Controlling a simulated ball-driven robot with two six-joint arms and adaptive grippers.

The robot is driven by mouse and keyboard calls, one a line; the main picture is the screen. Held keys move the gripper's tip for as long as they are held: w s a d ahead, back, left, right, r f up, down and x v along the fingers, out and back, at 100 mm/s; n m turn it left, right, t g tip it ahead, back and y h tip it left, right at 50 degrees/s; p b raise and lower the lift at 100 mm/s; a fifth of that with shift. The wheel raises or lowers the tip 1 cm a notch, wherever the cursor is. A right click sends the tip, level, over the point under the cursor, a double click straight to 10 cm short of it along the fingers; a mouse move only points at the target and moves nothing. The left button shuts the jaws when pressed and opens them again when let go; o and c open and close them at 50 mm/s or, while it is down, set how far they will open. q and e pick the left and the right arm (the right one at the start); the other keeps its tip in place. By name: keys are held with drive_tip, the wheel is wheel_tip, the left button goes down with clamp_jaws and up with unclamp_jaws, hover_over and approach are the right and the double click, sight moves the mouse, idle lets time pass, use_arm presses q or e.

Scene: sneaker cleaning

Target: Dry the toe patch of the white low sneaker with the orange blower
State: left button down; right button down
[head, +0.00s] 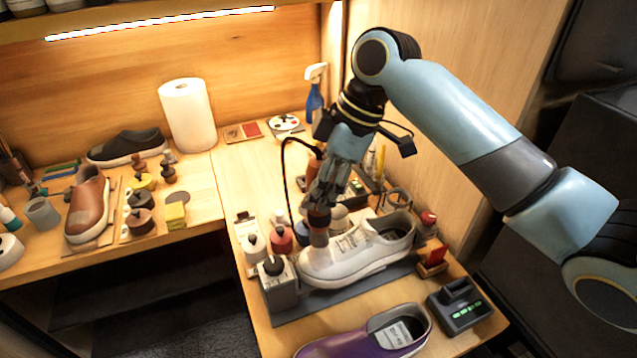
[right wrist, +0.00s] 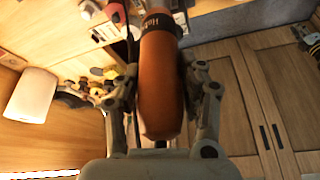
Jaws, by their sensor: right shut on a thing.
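The white low sneaker (head: 345,262) lies on a dark grey mat (head: 300,311) on the bench, its toe to the left and its opening to the right. My right gripper (head: 322,200) is above its toe end, shut on the orange blower. In the right wrist view the orange blower (right wrist: 160,85) lies between both fingers, with a dark band near its far end. In the head view the fingers hide much of the blower; its nozzle end (head: 319,230) points down at the toe. I cannot tell whether it touches. The toe patch is hidden. My left gripper is not in view.
A grey box with a black knob (head: 278,284) stands just left of the toe. A purple shoe (head: 370,338) lies in front, and a dark device with green lights (head: 460,305) at front right. Bottles and jars crowd behind the sneaker. A black cord (head: 284,170) loops left of the gripper.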

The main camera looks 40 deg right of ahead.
sight(316, 165)
drive_tip(key=shift+w+r, duration=0.15)
drive_tip(key=shift+w+d, duration=0.1)
drive_tip(key=shift+w, duration=0.4)
drive_tip(key=shift+s+a+p, duration=0.25)
drive_tip(key=shift+s+p, duration=0.75)
drive_tip(key=shift+s, duration=0.25)
idle(0.6)
drive_tip(key=shift+r+p, duration=1.35)
drive_tip(key=shift+r, duration=2.05)
